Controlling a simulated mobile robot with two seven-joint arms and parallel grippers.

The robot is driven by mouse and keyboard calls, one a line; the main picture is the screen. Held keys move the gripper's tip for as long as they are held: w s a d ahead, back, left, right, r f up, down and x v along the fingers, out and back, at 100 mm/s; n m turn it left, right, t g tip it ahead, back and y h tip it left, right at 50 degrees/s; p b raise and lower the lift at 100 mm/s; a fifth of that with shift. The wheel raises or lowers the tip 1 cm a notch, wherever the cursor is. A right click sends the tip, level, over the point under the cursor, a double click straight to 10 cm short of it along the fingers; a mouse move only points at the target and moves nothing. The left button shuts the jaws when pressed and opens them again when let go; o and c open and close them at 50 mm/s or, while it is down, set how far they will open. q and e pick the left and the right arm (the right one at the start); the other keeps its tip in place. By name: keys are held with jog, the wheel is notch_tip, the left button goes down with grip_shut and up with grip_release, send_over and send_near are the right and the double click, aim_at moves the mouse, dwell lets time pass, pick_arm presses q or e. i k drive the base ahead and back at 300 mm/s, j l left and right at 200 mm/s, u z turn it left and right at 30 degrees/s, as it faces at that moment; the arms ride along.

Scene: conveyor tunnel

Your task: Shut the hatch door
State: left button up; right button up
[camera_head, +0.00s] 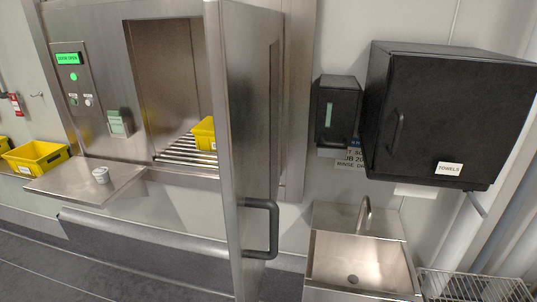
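The hatch door (250,110) is a tall steel panel, hinged on the right of the hatch opening (163,75). It stands swung wide open toward me. Its dark bar handle (272,230) sits low on the side facing right. Inside the opening are a roller bed (185,153) and a yellow crate (203,133), partly hidden by the door. A green lit display (68,58) on the left frame appears to read "DOOR OPEN". Neither of my grippers shows in the head view.
A yellow bin (36,157) is at far left. Right of the door are a steel sink (335,275), a black dispenser (338,110), a black towel cabinet (460,100) and a wire rack (475,288).

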aim_at(244, 42)
jog(key=i+l+u, duration=0.1)
jog(key=l, duration=0.25)
jog(key=k+l, duration=0.1)
jog(key=l, duration=0.3)
jog(key=k+l+u, duration=0.15)
jog(key=l, duration=0.25)
jog(key=k+l, duration=0.1)
jog(key=l, duration=0.3)
jog(key=u, duration=0.05)
